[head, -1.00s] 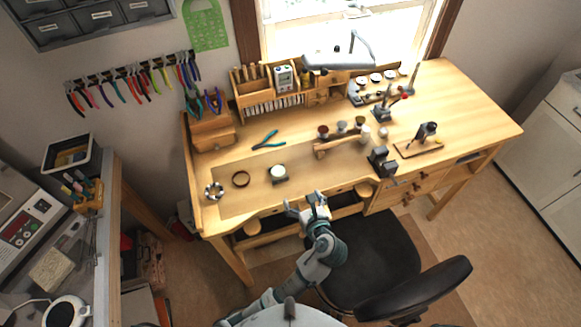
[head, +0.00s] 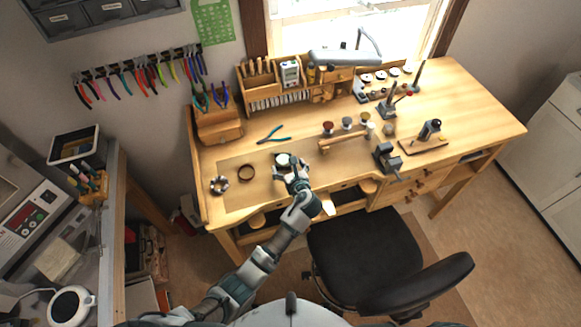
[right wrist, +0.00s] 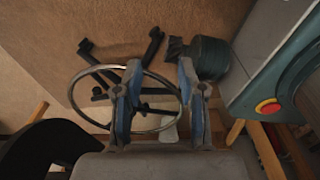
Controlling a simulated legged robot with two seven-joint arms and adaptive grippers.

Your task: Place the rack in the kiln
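A small dark rack bearing a round pale piece (head: 283,160) sits on the bench top, left of the middle in the head view. My left gripper (head: 291,173) is right at its near side, with its fingers apart and partly covering the rack; contact cannot be made out. The kiln (head: 28,212) is the grey box with a red display at the left edge, on a side table. My right gripper (right wrist: 158,100) shows in the right wrist view with its two blue-grey fingers apart and nothing between them but floor and chair parts behind.
The wooden bench (head: 455,110) carries pliers (head: 273,134), a dark ring (head: 246,173), a beaded ring (head: 219,185) and a small vise (head: 387,157). A black chair (head: 365,250) stands before it. A white round device (head: 70,305) is on the side table.

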